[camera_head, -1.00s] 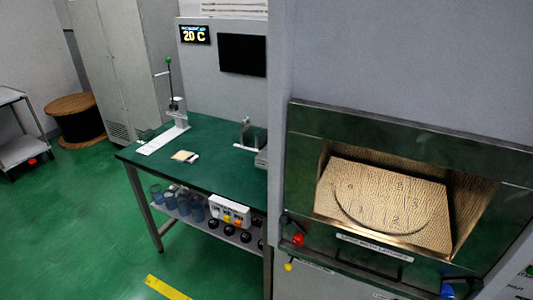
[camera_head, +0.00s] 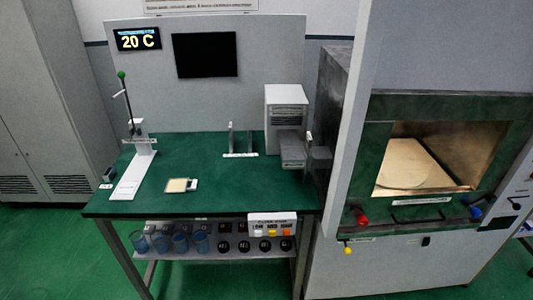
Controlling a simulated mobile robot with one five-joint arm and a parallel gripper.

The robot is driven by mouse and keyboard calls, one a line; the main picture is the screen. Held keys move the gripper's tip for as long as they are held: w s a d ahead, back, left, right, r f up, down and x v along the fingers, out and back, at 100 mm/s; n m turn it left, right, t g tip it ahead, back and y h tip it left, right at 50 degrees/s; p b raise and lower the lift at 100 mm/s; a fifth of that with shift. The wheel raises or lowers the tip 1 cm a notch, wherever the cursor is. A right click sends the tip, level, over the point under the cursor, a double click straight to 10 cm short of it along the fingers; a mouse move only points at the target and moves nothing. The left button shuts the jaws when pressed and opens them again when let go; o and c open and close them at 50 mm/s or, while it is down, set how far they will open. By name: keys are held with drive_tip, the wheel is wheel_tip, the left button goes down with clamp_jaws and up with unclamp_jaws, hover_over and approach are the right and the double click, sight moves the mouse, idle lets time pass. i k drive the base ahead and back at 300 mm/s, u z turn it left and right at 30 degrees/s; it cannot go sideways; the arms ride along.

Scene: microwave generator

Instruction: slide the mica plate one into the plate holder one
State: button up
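A small flat pale-yellow plate with a white end (camera_head: 178,185) lies on the green table (camera_head: 215,190), left of centre; it looks like a mica plate, but its label is too small to read. A stand with two thin upright posts on a white base (camera_head: 240,155) is at the back middle of the table; it may be the plate holder, though I cannot tell its number. The plate lies apart from this stand, in front and to its left. My gripper is not in view.
A lever press (camera_head: 132,165) with a green knob stands at the table's left. A grey-white box device (camera_head: 286,110) stands at the back right. The large open chamber (camera_head: 425,165) is right of the table. Beakers and black knobbed items fill the lower shelf (camera_head: 210,245).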

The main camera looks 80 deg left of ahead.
sight(309, 139)
drive_tip(key=k, duration=0.5)
drive_tip(key=u, duration=2.4)
drive_tip(key=i, duration=0.5)
